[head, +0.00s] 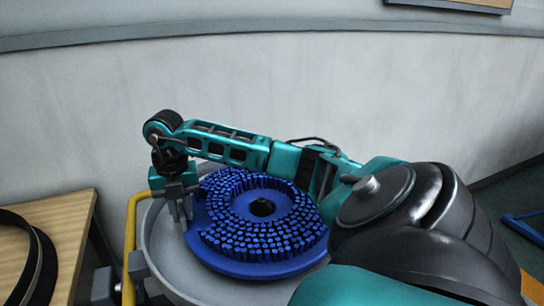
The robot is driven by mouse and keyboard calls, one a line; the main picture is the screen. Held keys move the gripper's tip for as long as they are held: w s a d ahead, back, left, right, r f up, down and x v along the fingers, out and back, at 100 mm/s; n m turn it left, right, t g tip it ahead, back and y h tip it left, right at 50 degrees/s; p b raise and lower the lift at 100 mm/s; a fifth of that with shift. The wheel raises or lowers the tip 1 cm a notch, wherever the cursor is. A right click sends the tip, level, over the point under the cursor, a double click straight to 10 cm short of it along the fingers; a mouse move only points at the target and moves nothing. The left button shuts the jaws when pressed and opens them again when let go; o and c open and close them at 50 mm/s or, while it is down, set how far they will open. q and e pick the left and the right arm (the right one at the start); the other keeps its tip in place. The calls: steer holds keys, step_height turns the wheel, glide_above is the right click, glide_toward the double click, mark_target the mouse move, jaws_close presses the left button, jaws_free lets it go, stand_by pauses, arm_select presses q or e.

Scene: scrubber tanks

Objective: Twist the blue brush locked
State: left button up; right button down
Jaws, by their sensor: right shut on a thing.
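The blue brush (262,267) is a round disc with bristles facing up and a dark hub in its middle. It lies in a round grey metal tray or housing (155,241). My right gripper (182,215) reaches over from the right and points down at the brush's left edge. Its fingers are shut on the brush rim there. How the brush sits on its mount underneath is hidden. My left gripper does not show.
A yellow tube frame (129,250) runs along the left of the housing. A wooden table (70,218) with a black ring (42,262) stands at the left. A grey wall (250,85) rises behind. A blue frame (525,218) stands on the floor at the right.

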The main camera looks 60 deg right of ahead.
steer(key=shift+w+d+m+p, duration=0.3)
steer(key=shift+w+d+m, duration=0.5)
steer(key=shift+w+d, duration=0.05)
steer(key=shift+w+d+m, duration=0.3)
steer(key=shift+d, duration=0.15)
steer(key=shift+w+d+m+p, duration=0.4)
steer(key=shift+d+m, duration=0.2)
steer(key=shift+d, duration=0.2)
steer(key=shift+w+d, duration=0.1)
steer(key=shift+d, duration=0.05)
steer(key=shift+w+d+m, duration=0.2)
steer(key=shift+d+m, duration=0.2)
steer(key=shift+d, duration=0.05)
steer(key=shift+w+d+m+p, duration=0.3)
steer(key=shift+d+m, duration=0.2)
steer(key=shift+d, duration=0.25)
